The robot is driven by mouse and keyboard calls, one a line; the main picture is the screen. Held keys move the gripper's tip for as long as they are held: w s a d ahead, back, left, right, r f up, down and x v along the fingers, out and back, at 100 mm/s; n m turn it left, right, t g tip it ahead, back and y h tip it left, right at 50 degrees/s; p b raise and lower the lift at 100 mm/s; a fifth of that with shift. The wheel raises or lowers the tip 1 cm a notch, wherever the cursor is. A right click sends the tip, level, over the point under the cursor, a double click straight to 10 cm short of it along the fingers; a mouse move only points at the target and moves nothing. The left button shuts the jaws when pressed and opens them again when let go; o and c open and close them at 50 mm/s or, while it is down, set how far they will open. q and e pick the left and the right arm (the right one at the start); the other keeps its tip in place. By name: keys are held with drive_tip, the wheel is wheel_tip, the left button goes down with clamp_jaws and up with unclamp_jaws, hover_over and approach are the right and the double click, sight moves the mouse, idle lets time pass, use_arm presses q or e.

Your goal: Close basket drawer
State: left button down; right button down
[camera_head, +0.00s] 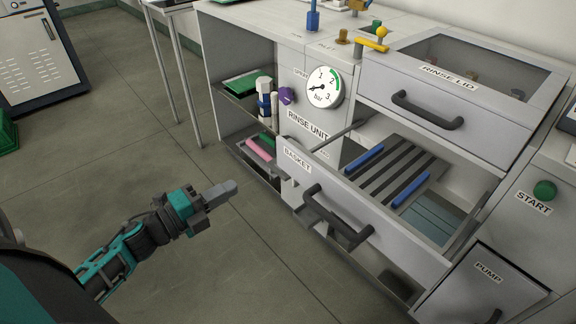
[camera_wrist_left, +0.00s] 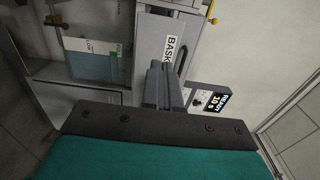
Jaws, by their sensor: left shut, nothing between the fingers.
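The basket drawer (camera_head: 365,205) is pulled out of the grey rinse unit. Its front has a BASKET label and a dark bar handle (camera_head: 338,218). A slatted rack with blue strips (camera_head: 390,170) shows behind the front. My left gripper (camera_head: 225,190) is shut and empty, to the left of the drawer front and apart from it in the head view. In the left wrist view the shut fingers (camera_wrist_left: 162,85) overlap the lower part of the BASKET-labelled front (camera_wrist_left: 160,45); whether they touch it I cannot tell. My right gripper is not in view.
The rinse lid (camera_head: 450,85) with its own handle sits above the drawer. A pump panel (camera_head: 485,285) and a green START button (camera_head: 544,190) are at the right. Open shelves (camera_head: 250,100) hold bottles at the left. The floor around my left arm is clear.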

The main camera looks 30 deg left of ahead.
sight(285, 158)
use_arm(q)
drive_tip(key=b+x, duration=0.1)
drive_tip(key=x, duration=1.2)
drive_tip(key=shift+w, duration=0.1)
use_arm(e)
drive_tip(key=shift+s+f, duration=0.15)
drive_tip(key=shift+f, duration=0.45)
use_arm(q)
drive_tip(key=shift+w, duration=0.1)
